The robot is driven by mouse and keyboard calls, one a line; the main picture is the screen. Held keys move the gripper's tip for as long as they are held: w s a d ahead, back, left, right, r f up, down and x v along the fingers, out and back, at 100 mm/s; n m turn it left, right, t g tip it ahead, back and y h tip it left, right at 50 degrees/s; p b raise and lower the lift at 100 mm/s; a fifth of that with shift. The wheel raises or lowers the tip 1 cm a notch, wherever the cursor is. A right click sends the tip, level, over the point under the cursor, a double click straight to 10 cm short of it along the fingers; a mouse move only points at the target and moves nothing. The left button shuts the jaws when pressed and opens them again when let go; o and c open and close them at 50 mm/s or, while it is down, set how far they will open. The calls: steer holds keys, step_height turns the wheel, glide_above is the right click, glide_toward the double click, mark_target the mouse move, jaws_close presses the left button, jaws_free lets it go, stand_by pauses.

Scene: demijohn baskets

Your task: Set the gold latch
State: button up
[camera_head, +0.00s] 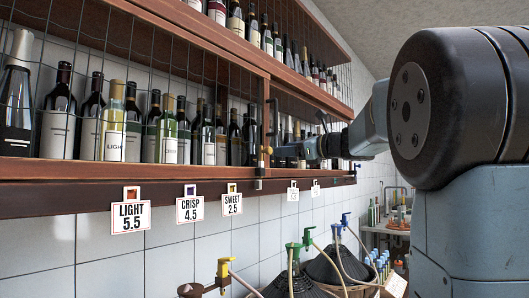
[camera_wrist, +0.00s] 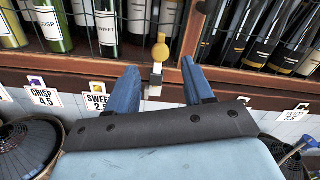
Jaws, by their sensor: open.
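The gold latch (camera_wrist: 160,50) shows in the wrist view as a round gold knob on a short stem, at the wooden post between two wire-fronted bays. A pale metal piece sits just below it on the shelf edge. In the head view the gold latch (camera_head: 267,150) is a small gold spot at the post. My gripper (camera_wrist: 159,66) is open, with its two blue fingers either side of the latch's line and nothing between them that looks held. In the head view my gripper (camera_head: 300,150) reaches in from the right, close to the latch. Whether a finger touches it I cannot tell.
Wine bottles (camera_head: 115,125) stand behind wire mesh on the wooden shelf (camera_head: 60,170). Tags such as LIGHT 5.5 (camera_head: 131,217) hang below its edge. Basket-covered demijohns with coloured taps (camera_head: 308,237) stand beneath. A blue latch (camera_head: 356,166) is farther along.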

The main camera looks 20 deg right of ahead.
mark_target(270, 150)
steer(key=x, duration=0.7)
steer(key=shift+w+a, duration=0.1)
steer(key=shift+w, duration=0.05)
steer(key=shift+c, duration=0.3)
jaws_close()
